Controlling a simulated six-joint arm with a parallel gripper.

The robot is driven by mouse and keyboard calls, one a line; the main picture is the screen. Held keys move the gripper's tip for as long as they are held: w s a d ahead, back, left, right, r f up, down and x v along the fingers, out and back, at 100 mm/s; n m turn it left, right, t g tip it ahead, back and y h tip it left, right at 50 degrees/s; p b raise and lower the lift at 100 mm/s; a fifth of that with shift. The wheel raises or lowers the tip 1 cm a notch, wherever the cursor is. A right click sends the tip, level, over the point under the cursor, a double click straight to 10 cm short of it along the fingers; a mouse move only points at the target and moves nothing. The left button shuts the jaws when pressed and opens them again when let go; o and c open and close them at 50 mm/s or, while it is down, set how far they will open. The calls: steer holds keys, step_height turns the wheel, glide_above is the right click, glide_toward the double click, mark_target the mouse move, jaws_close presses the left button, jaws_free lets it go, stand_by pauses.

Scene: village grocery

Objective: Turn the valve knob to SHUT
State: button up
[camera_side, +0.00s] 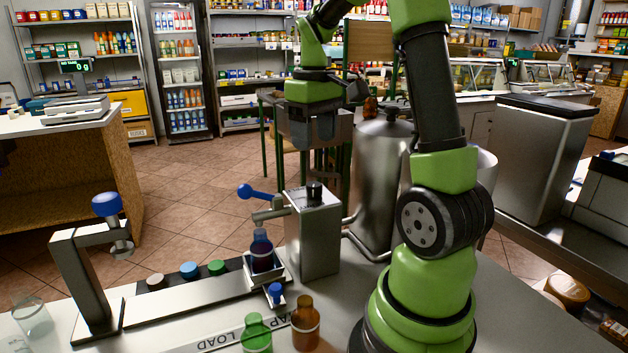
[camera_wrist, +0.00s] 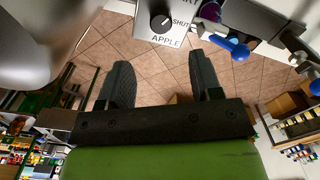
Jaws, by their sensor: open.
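The valve knob (camera_side: 314,190) is a small black knob on top of the steel dispenser box (camera_side: 313,240). In the wrist view the knob (camera_wrist: 161,23) sits between the word SHUT on its right and APPLE below it. A pale mark shows on the knob, but I cannot tell clearly which label it points at. My gripper (camera_side: 313,133) hangs above the box, fingers down, apart from the knob. In the wrist view my gripper (camera_wrist: 160,65) has its two fingers wide apart with nothing between them.
A blue-handled lever (camera_side: 257,191) sticks out left of the box above a dark-filled bottle (camera_side: 262,252). A steel tank (camera_side: 380,180) stands close behind on the right. Green (camera_side: 256,333) and amber (camera_side: 305,322) bottles stand in front. A blue-knobbed press (camera_side: 106,205) is at left.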

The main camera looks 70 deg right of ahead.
mark_target(314, 184)
step_height(314, 184, down, 9)
steer(key=shift+f, duration=0.1)
stand_by(0.3)
steer(key=c, duration=0.9)
